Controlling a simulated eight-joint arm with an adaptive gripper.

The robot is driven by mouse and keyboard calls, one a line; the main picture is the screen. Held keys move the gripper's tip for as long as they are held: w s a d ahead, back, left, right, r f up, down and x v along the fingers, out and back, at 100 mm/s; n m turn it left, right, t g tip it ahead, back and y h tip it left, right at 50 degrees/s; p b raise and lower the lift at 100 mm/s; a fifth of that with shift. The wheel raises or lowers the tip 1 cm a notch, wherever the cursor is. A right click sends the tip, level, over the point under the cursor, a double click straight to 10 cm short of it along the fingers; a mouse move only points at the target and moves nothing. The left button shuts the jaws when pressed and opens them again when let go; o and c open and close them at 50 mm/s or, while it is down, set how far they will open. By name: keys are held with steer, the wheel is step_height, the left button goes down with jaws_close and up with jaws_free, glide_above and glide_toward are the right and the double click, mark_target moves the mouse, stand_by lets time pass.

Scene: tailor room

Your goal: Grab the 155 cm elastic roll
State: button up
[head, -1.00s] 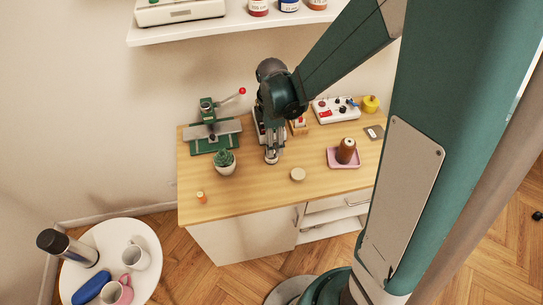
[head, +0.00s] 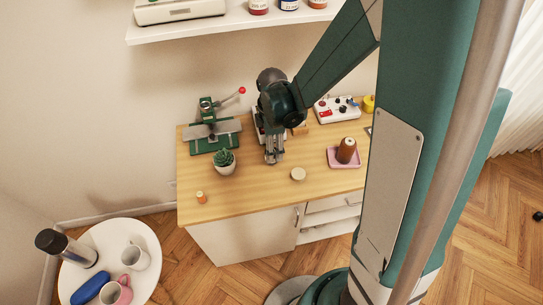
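A small round beige roll (head: 298,174) lies flat on the wooden worktop (head: 250,190), near its front middle. It looks like an elastic roll, but no length marking can be read on it. My gripper (head: 274,160) points down over the worktop, to the left of and behind the beige roll and apart from it. The fingers are small in this view, and I cannot tell whether they are open or shut. I see nothing clearly held between them.
A potted succulent (head: 224,162) and a green press (head: 212,132) stand left of my gripper. A brown thread cone (head: 346,150) stands on a pink tray (head: 333,164) at right. A small orange spool (head: 201,197) is front left. The worktop around the roll is clear.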

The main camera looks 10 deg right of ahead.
steer(key=shift+f+b, duration=0.3)
steer(key=shift+f, duration=1.75)
steer(key=c, duration=1)
